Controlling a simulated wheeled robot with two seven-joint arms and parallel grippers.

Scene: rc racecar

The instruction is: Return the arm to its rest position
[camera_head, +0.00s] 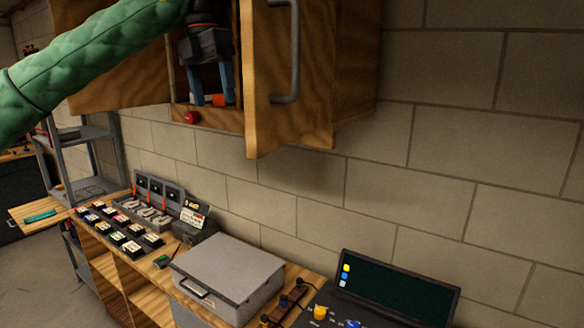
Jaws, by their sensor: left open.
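My left arm (85,58), in a green quilted sleeve, comes in from the upper left. It reaches to the open wooden wall cabinet (350,60). My left gripper (209,98), with a dark body and blue fingers, points down at the cabinet opening. Its fingers are apart. A small orange-red item (218,100) shows by the fingertips on the cabinet floor; I cannot tell whether a finger touches it. A red round item (192,117) sits at the cabinet's lower front edge. My right gripper is out of view.
The open cabinet door (270,75) with its grey handle (291,50) stands close right of the gripper. Below, a wooden bench holds a grey metal box (228,268), a black console (400,290) and several small parts. A grey shelf (85,135) stands at left.

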